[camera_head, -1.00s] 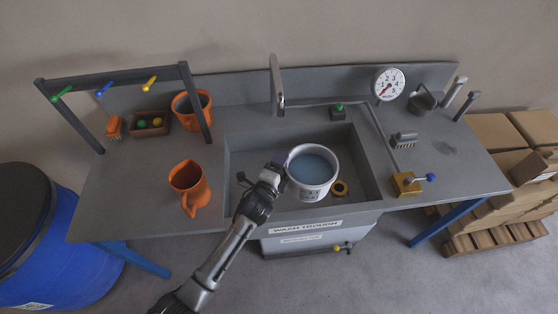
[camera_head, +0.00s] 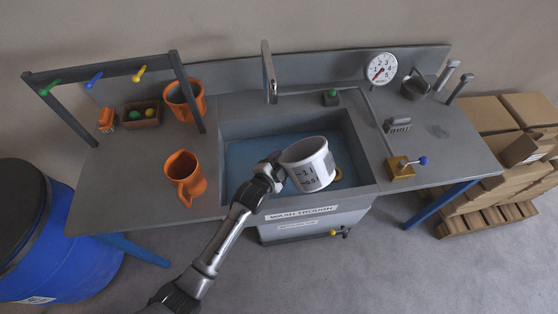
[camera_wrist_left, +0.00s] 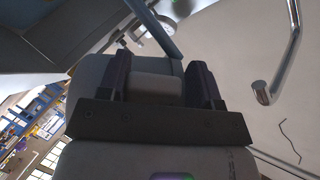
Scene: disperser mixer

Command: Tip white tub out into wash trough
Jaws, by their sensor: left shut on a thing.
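In the left wrist view the gripper's two dark fingers (camera_wrist_left: 159,80) are close around a pale piece. Blue liquid (camera_head: 250,153) covers the trough floor. My right gripper is not in view.
A curved tap (camera_head: 268,75) rises behind the trough.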

